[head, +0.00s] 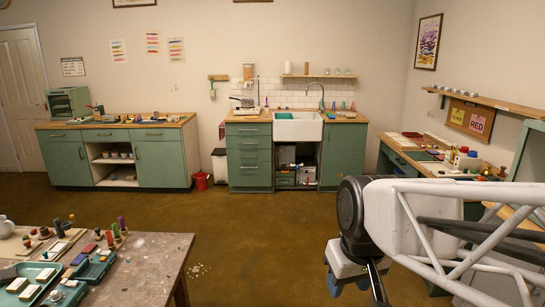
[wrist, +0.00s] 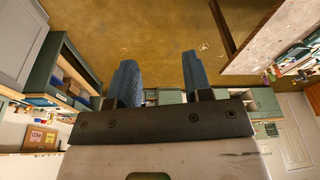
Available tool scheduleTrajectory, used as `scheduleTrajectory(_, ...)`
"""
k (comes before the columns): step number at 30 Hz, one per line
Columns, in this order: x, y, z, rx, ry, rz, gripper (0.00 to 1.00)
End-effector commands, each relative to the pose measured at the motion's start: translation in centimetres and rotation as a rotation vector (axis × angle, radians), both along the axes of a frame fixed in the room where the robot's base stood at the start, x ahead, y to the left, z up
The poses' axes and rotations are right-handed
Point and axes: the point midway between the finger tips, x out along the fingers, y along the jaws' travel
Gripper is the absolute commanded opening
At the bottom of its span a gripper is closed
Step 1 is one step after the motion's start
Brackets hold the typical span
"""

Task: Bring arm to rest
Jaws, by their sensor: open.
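My arm reaches in from the right edge of the head view and bends down at a black joint. My gripper (head: 348,286) hangs below that joint over the brown floor, partly hidden by a dark link. In the wrist view my gripper (wrist: 161,78) shows two blue fingers spread apart with nothing between them. It is open and empty, and touches nothing that I can see.
A worktable (head: 150,275) with green trays and pigment pieces stands at the lower left. A side bench (head: 400,160) runs along the right wall, near my arm. Green cabinets (head: 160,155) and a white sink (head: 297,128) line the back wall. The middle floor is clear.

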Motion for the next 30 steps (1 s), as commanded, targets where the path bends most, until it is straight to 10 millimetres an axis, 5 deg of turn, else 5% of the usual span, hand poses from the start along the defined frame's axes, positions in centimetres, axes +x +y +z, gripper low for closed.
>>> scheduleTrajectory(6, -4.4, -3.4, -1.2, -0.007, -0.011, -0.159, 0.46)
scheduleTrajectory(12, -6.6, -4.8, -2.1, -0.011, -0.014, -0.239, 0.46)
scheduleTrajectory(30, -7.0, -5.1, -2.3, -0.012, -0.014, -0.254, 0.46)
